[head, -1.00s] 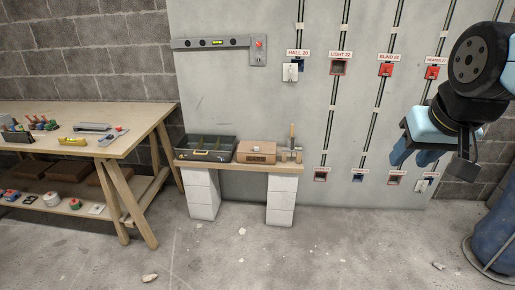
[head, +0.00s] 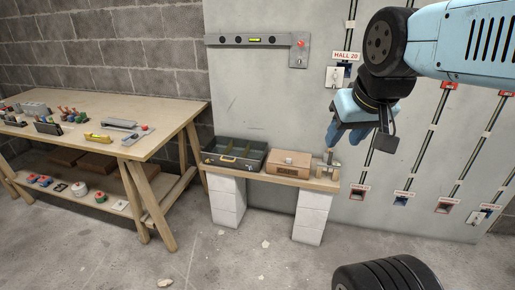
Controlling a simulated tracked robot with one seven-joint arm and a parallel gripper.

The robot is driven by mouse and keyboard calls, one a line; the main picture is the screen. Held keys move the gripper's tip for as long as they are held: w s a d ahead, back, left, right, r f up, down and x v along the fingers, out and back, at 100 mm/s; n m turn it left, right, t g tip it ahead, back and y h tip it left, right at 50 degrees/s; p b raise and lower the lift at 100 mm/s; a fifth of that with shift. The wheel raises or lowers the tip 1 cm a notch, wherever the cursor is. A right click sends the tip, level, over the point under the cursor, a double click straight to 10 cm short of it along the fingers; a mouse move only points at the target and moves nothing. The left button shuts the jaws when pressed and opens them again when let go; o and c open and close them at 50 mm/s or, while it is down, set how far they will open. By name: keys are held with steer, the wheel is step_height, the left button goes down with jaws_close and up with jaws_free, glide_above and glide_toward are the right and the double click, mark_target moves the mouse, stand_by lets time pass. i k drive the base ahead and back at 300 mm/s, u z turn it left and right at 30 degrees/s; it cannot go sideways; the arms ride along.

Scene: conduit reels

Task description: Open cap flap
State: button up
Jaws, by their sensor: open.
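My gripper (head: 345,136) is open and empty, with its blue fingers pointing down in front of the wall panel. It appears just above a small upright tool on the low bench, but I cannot judge the depth between them. A white fitting (head: 333,77) hangs under the HALL 20 label (head: 346,56), left of my arm. Red fittings and dark sockets sit along the conduit lines to the right, and my arm hides part of that panel. I cannot tell which of these carries the cap flap, and no flap shows clearly as open or shut.
The low bench (head: 238,169) on white blocks holds a dark open tray (head: 246,160), a brown box (head: 289,172) and a small stand with an upright tool (head: 328,158). A wooden workbench (head: 170,115) with tools stands at left. The floor in front is mostly clear.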

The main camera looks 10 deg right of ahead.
mark_target(277, 156)
steer(key=z, duration=0.1)
steer(key=i, duration=1.25)
steer(key=z, duration=0.6)
